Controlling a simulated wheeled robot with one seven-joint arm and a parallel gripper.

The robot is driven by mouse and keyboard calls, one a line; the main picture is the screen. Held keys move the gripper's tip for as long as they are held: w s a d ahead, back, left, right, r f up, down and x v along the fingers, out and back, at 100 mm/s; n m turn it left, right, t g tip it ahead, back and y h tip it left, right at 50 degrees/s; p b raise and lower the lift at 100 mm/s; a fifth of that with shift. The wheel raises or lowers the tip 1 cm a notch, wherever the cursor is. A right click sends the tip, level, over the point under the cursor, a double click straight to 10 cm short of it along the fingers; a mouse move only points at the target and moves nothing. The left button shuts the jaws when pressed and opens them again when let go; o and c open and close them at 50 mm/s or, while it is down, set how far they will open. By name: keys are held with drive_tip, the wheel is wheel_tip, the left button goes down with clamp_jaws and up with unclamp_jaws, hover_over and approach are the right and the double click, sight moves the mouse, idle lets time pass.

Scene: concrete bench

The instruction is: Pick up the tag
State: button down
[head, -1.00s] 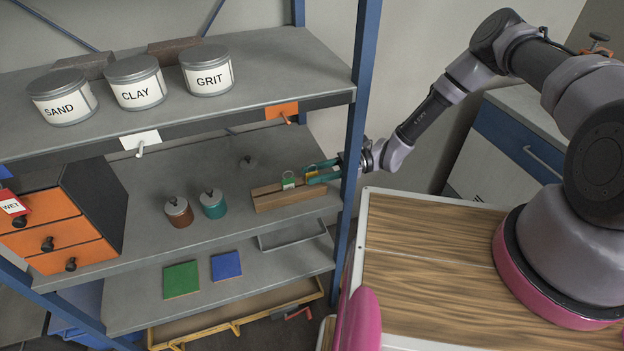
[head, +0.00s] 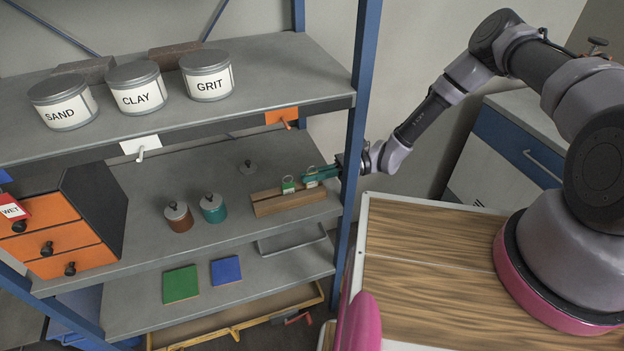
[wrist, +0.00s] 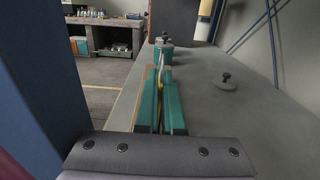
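A wooden block with a slot (head: 272,204) lies on the middle shelf near the right post. A green tag with a ring (head: 288,187) stands in it. My gripper (head: 312,175) reaches in past the post, just right of the green tag. Its teal fingers are close together over the block. In the wrist view my gripper (wrist: 160,88) has a thin yellow tag (wrist: 161,74) edge-on between the fingers, which appear closed on it. The fingers hide most of this tag in the head view, and its lower end appears still at the block.
A brown-red jar (head: 179,217) and a teal jar (head: 213,208) stand left of the block. A small grey knobbed lid (head: 249,167) lies behind. The blue post (head: 352,150) stands close to my wrist. The upper shelf (head: 285,68) is above.

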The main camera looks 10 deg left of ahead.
wheel_tip(320, 180, up, 3)
drive_tip(key=shift+f, duration=0.15)
drive_tip(key=v, duration=1.8)
drive_tip(key=shift+f, duration=0.25)
drive_tip(key=shift+w+a, duration=0.1)
